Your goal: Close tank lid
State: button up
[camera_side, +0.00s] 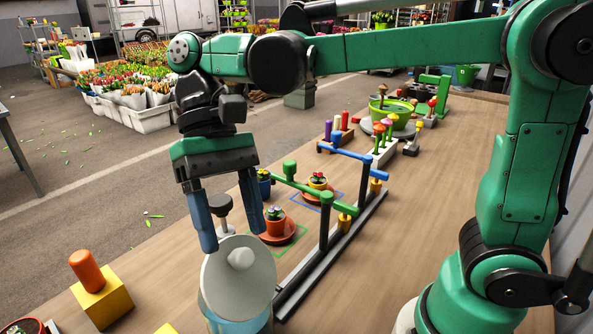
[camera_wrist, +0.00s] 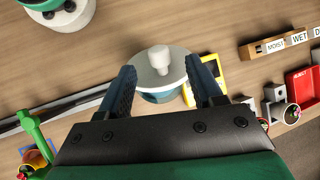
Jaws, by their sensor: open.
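The tank (camera_side: 238,325) is light blue and stands at the near edge of the table, partly cut off by the picture's bottom. Its round whitish lid (camera_side: 215,285) has a short knob and looks tilted up, its face towards the side camera. In the wrist view the lid (camera_wrist: 145,75) lies between and beyond the fingers, with blue of the tank (camera_wrist: 162,97) below it. My gripper (camera_side: 230,236) is open, fingers pointing down, just above and behind the lid in the side view. It also shows in the wrist view (camera_wrist: 162,84), with nothing held; whether a finger touches the lid is unclear.
A yellow block with an orange peg (camera_side: 100,300) stands to the left. A dark-topped grey knob (camera_side: 222,207) is close behind the fingers. A rail frame with green and blue bars (camera_side: 325,240) and potted flowers (camera_side: 275,222) are to the right. Bare wood lies left of the knob.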

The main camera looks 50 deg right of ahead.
aim_at(234, 249)
jog(key=shift+v, duration=1.7)
jog(key=shift+s, duration=0.1)
jog(key=c, duration=0.5)
jog(key=n, duration=0.2)
jog(key=s+a+r+n+t+h, duration=0.1)
jog(key=n, duration=0.2)
jog(key=s+r+n, duration=0.1)
jog(key=n, duration=0.2)
jog(key=shift+s+a+r+h, duration=0.2)
jog(key=shift+a+h, duration=0.1)
jog(key=shift+a, duration=0.1)
grip_shut()
jog(key=s+r+n+t+h, duration=0.1)
jog(key=s+r+n+t, duration=0.25)
jog(key=n, duration=1.05)
jog(key=s+r+n+t+h, duration=0.1)
jog(key=s+r+n+t, duration=0.25)
jog(key=n, duration=1.15)
jog(key=shift+w+a+f, duration=0.1)
jog(key=shift+w+f, duration=0.55)
jog(key=shift+f, duration=1.4)
jog(key=shift+w+d+f, duration=0.1)
jog(key=shift+w+f, duration=0.5)
jog(key=shift+f, duration=1.45)
jog(key=shift+w+a+f, duration=0.1)
jog(key=shift+w+f, duration=0.55)
jog(key=shift+f, duration=1.4)
